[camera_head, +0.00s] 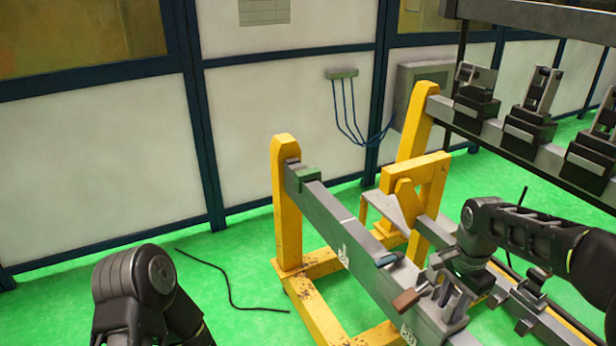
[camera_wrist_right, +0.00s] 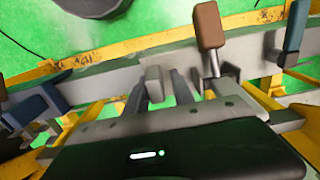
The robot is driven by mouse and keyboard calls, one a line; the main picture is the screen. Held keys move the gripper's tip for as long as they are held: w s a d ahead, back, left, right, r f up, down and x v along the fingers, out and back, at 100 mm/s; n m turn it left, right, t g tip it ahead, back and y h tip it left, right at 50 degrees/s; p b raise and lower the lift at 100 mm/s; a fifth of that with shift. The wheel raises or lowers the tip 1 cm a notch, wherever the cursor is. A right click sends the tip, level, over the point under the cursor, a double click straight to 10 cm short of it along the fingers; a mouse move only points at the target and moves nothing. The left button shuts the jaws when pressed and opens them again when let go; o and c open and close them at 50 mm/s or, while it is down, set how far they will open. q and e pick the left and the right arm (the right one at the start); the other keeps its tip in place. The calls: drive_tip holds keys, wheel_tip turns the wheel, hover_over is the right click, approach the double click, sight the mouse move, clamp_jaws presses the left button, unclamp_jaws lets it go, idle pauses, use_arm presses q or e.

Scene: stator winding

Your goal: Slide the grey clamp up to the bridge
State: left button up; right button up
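A long grey beam (camera_head: 340,235) runs from the yellow post toward the lower right. On its near part sits a grey clamp (camera_head: 445,300) with a brown handle (camera_head: 405,301); the handle also shows in the right wrist view (camera_wrist_right: 208,26). My right gripper (camera_head: 455,283) is down at this clamp. In the wrist view its dark fingers (camera_wrist_right: 160,88) point at the beam, with a light grey block (camera_wrist_right: 153,80) near them and green floor showing between them. I cannot tell whether they touch it. A yellow bridge-shaped frame (camera_head: 415,172) stands behind the beam. My left gripper is outside the view.
Yellow posts (camera_head: 286,205) stand on the green floor. A rack (camera_head: 530,120) with several black clamps is at the upper right. A black cable (camera_head: 228,285) lies left.

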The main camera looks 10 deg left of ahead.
drive_tip(key=shift+w+a, duration=0.35)
drive_tip(key=shift+w, duration=0.15)
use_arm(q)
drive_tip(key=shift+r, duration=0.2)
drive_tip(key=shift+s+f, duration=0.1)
